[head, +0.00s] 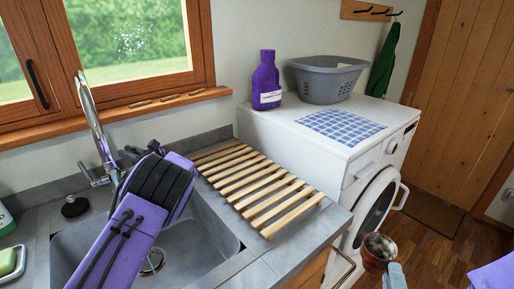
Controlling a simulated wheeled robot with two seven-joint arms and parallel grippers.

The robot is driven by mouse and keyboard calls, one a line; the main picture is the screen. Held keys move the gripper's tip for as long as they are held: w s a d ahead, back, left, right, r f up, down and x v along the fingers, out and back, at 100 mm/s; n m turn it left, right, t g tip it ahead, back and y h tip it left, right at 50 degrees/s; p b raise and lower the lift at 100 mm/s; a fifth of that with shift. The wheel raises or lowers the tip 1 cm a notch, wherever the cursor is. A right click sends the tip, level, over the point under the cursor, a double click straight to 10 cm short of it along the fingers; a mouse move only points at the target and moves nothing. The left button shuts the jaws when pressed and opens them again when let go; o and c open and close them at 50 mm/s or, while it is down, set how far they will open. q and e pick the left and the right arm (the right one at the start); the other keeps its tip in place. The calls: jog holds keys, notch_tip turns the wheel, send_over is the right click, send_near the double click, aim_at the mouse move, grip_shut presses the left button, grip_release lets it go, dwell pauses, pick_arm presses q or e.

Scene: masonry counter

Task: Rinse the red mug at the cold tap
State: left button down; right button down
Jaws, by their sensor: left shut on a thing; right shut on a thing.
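The red mug (372,264) is at the lower right, in front of the washing machine and off the counter, with its open top and shiny inside facing me. My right gripper (392,270) is shut on the mug at its near right side. The chrome tap (91,112) stands behind the sink (205,238), with a handle (84,172) on its left. My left arm crosses the sink, and my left gripper (133,155) is at the tap's right side, shut on part of it. My own wrist hides the fingertips and that part. No running water is visible.
A slatted wooden rack (262,187) lies on the counter right of the sink. The washing machine (300,125) carries a purple bottle (266,80) and a grey basin (327,80). A black plug (75,206) and a green sponge (8,262) are at the left.

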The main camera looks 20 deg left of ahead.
pick_arm(q)
jog(key=shift+d+f, duration=0.1)
jog(key=shift+f, duration=0.15)
jog(key=shift+s+r, duration=0.1)
jog(key=shift+r, duration=0.1)
pick_arm(e)
jog(key=shift+f, duration=0.5)
pick_arm(q)
jog(key=c, duration=1.1)
grip_release()
jog(key=shift+c, duration=0.2)
